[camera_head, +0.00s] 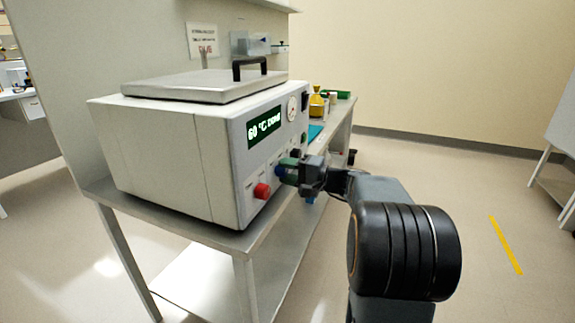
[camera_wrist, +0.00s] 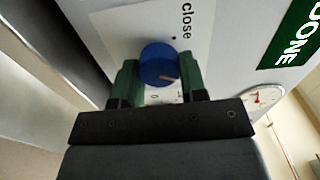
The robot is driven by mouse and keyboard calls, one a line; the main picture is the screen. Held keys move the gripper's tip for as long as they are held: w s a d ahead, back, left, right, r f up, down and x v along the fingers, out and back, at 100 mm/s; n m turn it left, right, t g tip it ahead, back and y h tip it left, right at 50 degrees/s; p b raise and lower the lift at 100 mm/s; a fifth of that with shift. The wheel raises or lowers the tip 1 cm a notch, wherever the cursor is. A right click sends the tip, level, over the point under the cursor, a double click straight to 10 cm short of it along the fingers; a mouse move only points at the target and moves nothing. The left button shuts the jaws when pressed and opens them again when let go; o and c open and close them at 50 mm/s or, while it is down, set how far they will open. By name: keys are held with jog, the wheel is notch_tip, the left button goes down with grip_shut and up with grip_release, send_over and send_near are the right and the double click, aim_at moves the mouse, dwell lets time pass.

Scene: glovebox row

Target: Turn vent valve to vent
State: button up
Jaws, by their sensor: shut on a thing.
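The blue valve knob (camera_wrist: 158,60) is on the white front panel of the bench unit (camera_head: 170,160). In the wrist view the green fingertips of my gripper (camera_wrist: 158,84) stand on either side of the knob and are shut on it. A small light mark shows near the knob's lower rim. The word "close" is printed on a label (camera_wrist: 200,30) beside the knob; other lettering there is mostly hidden. In the head view my gripper (camera_head: 288,170) is at the panel and covers most of the knob.
A red knob (camera_head: 262,190) is left of my gripper. A green display (camera_head: 264,125) reads "60 °C DONE", with a round gauge (camera_head: 292,107) beside it. The unit's lid (camera_head: 195,88) is down. A yellow bottle (camera_head: 317,103) stands farther along the bench.

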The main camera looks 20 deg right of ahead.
jog(key=shift+m+p, duration=1.1)
jog(key=shift+m, duration=0.7)
jog(key=o, duration=0.9)
jog(key=shift+o, duration=0.2)
jog(key=p+v, duration=0.2)
jog(key=v, duration=1.2)
jog(key=shift+w+a+p, duration=0.1)
jog(key=shift+p, duration=0.2)
